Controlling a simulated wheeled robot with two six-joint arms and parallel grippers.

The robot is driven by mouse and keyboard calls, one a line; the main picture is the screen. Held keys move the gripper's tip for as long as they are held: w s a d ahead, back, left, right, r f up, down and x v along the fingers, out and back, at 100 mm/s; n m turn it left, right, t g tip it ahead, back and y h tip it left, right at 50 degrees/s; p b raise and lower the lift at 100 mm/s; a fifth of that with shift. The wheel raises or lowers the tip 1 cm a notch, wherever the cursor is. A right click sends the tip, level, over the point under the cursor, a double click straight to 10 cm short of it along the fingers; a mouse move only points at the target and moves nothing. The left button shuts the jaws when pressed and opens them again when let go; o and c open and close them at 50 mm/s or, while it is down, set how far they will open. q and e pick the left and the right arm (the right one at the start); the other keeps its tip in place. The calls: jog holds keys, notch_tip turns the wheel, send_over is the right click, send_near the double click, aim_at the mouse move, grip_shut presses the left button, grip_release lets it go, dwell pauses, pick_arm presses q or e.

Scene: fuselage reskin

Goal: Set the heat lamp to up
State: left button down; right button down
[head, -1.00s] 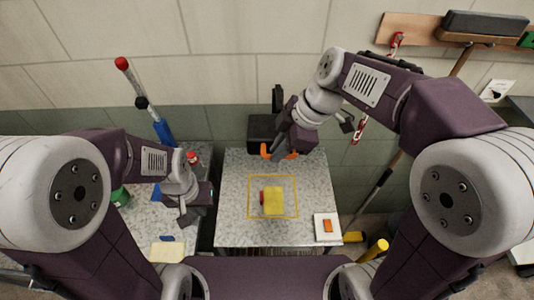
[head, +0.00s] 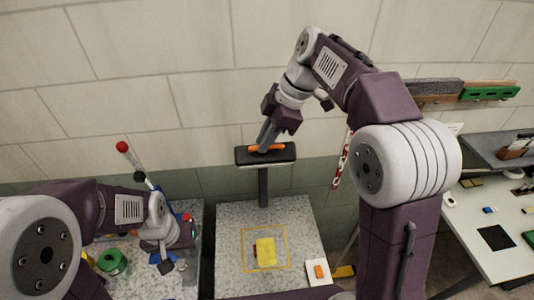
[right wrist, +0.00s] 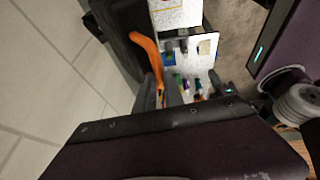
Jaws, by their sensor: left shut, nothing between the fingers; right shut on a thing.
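The heat lamp has a wide black head (head: 284,154) with an orange handle (head: 270,148) along its front, on a dark upright post (head: 263,187) behind the speckled table. The head sits high on the post, clear of the tabletop. My right gripper (head: 265,143) is shut on the orange handle. In the right wrist view the orange handle (right wrist: 147,50) runs down between the fingers, beside the black lamp head (right wrist: 121,42). My left gripper (head: 165,262) is shut and empty at the lower left, well away from the lamp.
A yellow block (head: 264,251) lies inside a yellow square outline on the speckled table (head: 290,220). A white pad with an orange piece (head: 319,271) is at its right corner. A green roll (head: 112,261) and a red-tipped stick (head: 123,148) are at left. A white workbench (head: 500,255) stands at right.

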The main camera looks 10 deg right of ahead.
jog(key=shift+w+d+r, duration=0.1)
jog(key=shift+w+r, duration=0.05)
jog(key=shift+w, duration=0.65)
pick_arm(q)
jog(key=shift+w+r, duration=0.1)
jog(key=shift+w, duration=0.05)
